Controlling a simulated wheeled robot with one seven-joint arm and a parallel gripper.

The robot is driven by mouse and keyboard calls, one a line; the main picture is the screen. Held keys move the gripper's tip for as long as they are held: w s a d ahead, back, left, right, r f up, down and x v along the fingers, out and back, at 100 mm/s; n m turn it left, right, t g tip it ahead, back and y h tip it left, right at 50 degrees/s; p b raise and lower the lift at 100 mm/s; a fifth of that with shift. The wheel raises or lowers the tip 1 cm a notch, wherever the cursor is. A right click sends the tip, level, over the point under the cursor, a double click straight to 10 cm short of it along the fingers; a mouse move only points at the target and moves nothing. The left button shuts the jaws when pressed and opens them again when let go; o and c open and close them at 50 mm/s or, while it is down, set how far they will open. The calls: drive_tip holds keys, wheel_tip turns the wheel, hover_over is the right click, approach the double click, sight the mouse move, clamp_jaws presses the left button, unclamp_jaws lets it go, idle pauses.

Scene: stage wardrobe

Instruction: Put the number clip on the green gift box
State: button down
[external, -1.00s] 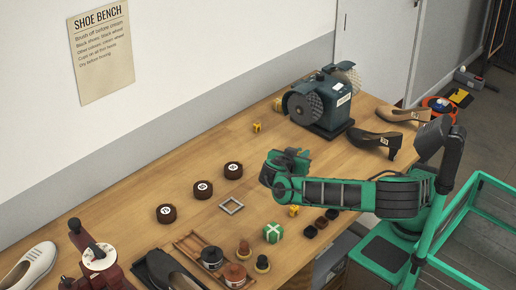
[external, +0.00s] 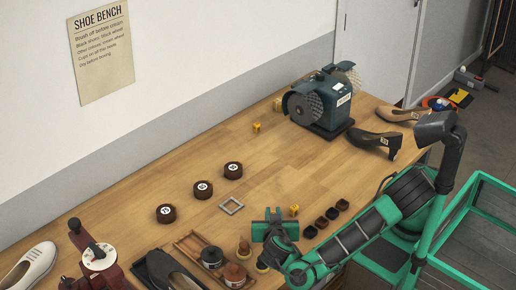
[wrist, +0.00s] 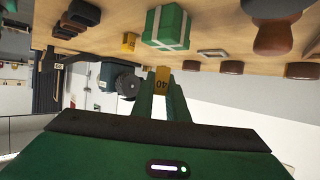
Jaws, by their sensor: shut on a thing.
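The yellow number clip (wrist: 162,78), marked 40, is between my fingertips in the wrist view. My gripper (wrist: 163,84) is shut on it. The green gift box (wrist: 167,27) has pale ribbon bands and sits on the bench. It shows just above the clip in the wrist picture, with a gap between them. In the external view my gripper (external: 276,222) is over the near part of the bench and hides the gift box and the held clip.
Another yellow clip (external: 293,210) stands beside several dark small blocks (external: 320,223). A square metal frame (external: 231,205), round brown tins (external: 203,189) and a tray (external: 190,240) with jars are nearby. A buffing machine (external: 320,103) stands farther back. The middle of the bench is clear.

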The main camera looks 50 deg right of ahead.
drive_tip(key=shift+f, duration=1.3)
drive_tip(key=c, duration=1.7)
unclamp_jaws()
drive_tip(key=shift+f, duration=0.1)
drive_tip(key=shift+c, duration=0.2)
drive_tip(key=shift+v, duration=1.45)
drive_tip(key=shift+s+a, duration=0.25)
drive_tip(key=shift+a, duration=0.1)
